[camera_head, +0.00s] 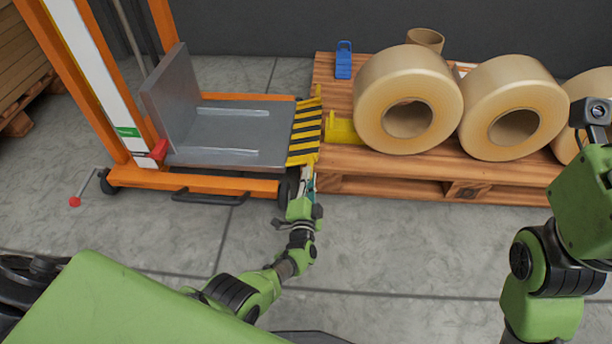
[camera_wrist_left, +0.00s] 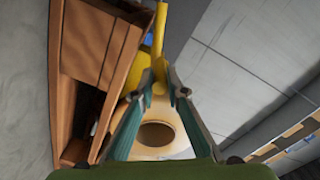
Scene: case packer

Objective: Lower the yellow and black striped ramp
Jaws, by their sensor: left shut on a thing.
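The yellow and black striped ramp (camera_head: 305,130) is at the right edge of the lift's grey platform (camera_head: 225,132), beside the wooden pallet. Its exact tilt is hard to tell. My left gripper (camera_head: 308,178) is at the ramp's near end. In the left wrist view my left gripper (camera_wrist_left: 160,88) is shut on a yellow bar (camera_wrist_left: 160,45), which appears to be part of the ramp. My right arm shows at the right edge of the head view, but its gripper fingers do not.
The pallet (camera_head: 420,184) carries large tan rolls (camera_head: 408,80), a blue item (camera_head: 344,60) and a yellow block (camera_head: 343,130) facing the ramp. The orange lift frame (camera_head: 90,75) stands left, with a red-knobbed crank (camera_head: 75,201). The grey floor in front is clear.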

